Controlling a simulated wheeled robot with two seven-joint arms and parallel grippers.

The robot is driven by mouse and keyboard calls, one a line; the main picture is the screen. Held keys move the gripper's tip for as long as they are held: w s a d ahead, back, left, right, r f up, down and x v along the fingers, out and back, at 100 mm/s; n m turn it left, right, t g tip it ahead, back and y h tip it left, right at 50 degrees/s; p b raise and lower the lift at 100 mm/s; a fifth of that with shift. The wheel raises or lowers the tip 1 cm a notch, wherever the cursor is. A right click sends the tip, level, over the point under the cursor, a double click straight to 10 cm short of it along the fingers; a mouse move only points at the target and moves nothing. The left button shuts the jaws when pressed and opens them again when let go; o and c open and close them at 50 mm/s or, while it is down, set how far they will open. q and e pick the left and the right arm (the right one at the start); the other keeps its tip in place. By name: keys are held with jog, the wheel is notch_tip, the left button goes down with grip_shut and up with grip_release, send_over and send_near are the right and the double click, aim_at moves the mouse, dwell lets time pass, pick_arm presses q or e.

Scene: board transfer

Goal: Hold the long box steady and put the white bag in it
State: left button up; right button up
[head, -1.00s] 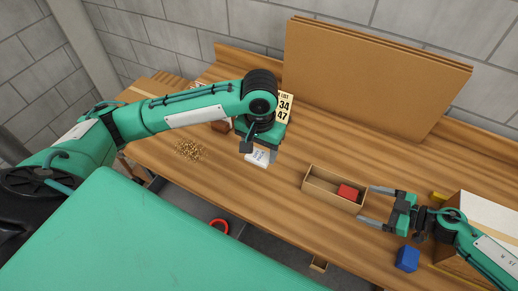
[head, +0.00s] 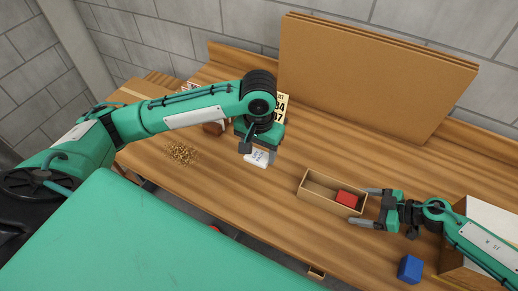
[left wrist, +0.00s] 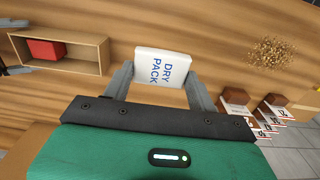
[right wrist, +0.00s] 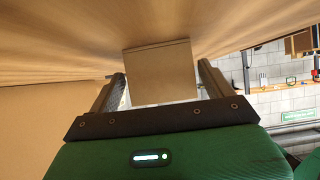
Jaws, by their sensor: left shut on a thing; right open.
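The white bag (head: 258,158), printed DRY PACK, is between the fingers of my left gripper (left wrist: 160,78), which is shut on it. The bag also shows in the left wrist view (left wrist: 162,66). It is left of the long box, near the middle of the bench. The long box (head: 329,205) is an open cardboard tray with a red block (head: 346,198) in its right end. My right gripper (head: 361,206) is open at the box's right end, a finger on either side. In the right wrist view the box's end wall (right wrist: 161,72) shows between the fingers, with gaps beside it.
A blue block (head: 410,268) lies near the front right. A larger carton (head: 455,262) stands at the right, by my right arm. Brown boards (head: 370,75) lean at the back. Small gold pieces (head: 181,153) lie at the left. Bench between bag and box is clear.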

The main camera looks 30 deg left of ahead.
pick_arm(q)
jog(key=shift+s+r, duration=0.1)
jog(key=shift+r, duration=0.3)
pick_arm(e)
jog(key=shift+s+a+f, duration=0.1)
jog(key=shift+a+f, duration=0.2)
jog(key=shift+a, duration=0.35)
jog(key=shift+a+f, duration=0.2)
jog(key=shift+c, duration=0.2)
jog(key=c, duration=0.6)
jog(key=shift+c, duration=0.2)
pick_arm(q)
jog(key=w+d+f, duration=0.3)
jog(key=d+f, duration=0.2)
jog(key=d, duration=0.3)
jog(key=w+d+f, duration=0.4)
jog(key=d, duration=0.4)
jog(key=shift+d+f, duration=0.4)
